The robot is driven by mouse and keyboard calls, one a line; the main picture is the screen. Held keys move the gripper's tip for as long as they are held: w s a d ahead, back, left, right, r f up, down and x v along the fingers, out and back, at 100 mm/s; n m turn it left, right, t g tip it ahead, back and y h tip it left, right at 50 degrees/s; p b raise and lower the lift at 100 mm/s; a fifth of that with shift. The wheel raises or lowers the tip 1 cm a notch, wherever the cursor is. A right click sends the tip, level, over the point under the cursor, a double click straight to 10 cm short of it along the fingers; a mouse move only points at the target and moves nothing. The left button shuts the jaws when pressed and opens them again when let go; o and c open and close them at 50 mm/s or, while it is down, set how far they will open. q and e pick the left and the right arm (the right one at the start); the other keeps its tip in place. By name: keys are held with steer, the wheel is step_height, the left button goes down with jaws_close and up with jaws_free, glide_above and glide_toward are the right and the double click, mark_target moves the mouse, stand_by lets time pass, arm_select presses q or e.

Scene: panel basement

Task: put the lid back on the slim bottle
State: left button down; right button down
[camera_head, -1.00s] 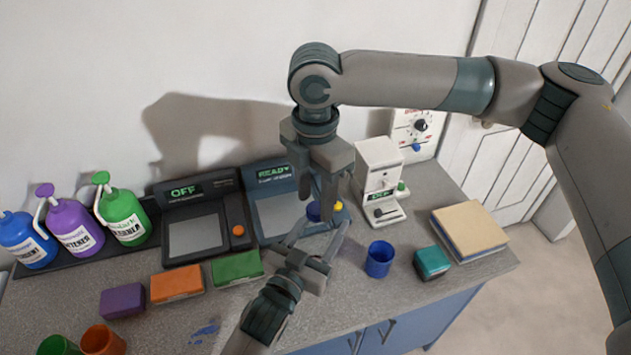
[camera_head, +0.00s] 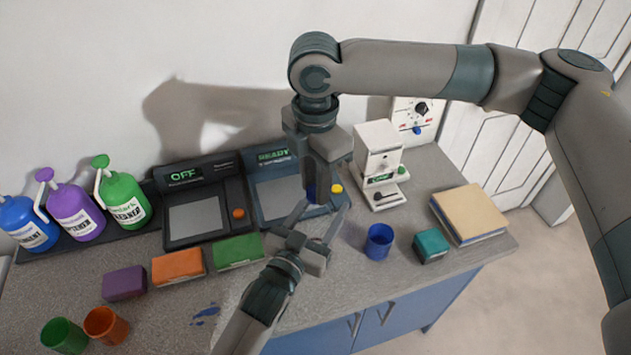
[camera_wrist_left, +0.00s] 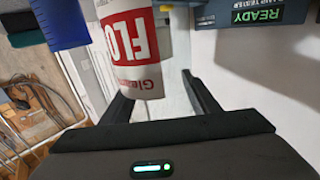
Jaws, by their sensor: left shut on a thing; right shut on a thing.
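The slim bottle (camera_wrist_left: 128,45) is white with a red label reading "FLO" and fills the upper part of the left wrist view. My left gripper (camera_head: 322,212) is shut on it; its fingers show on both sides of the bottle in the left wrist view (camera_wrist_left: 160,100). The bottle's top is out of that frame, and grippers mostly hide the bottle in the head view. My right gripper (camera_head: 318,185) points down just above my left gripper, shut on a small dark blue thing (camera_head: 311,191), likely the lid. I cannot tell whether lid and bottle touch.
A device reading READY (camera_head: 275,195) stands behind the grippers, beside one reading OFF (camera_head: 195,217). A white machine (camera_head: 378,160) stands behind right. A blue cup (camera_head: 379,241), teal block (camera_head: 431,245) and book (camera_head: 468,214) are at right. Colored blocks and bottles fill the left.

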steer(key=m, duration=1.1)
steer(key=c, duration=1.3)
jaws_free()
steer(key=shift+c, duration=0.2)
step_height(320, 180, up, 12)
arm_select(q)
steer(key=c, duration=0.6)
jaws_free()
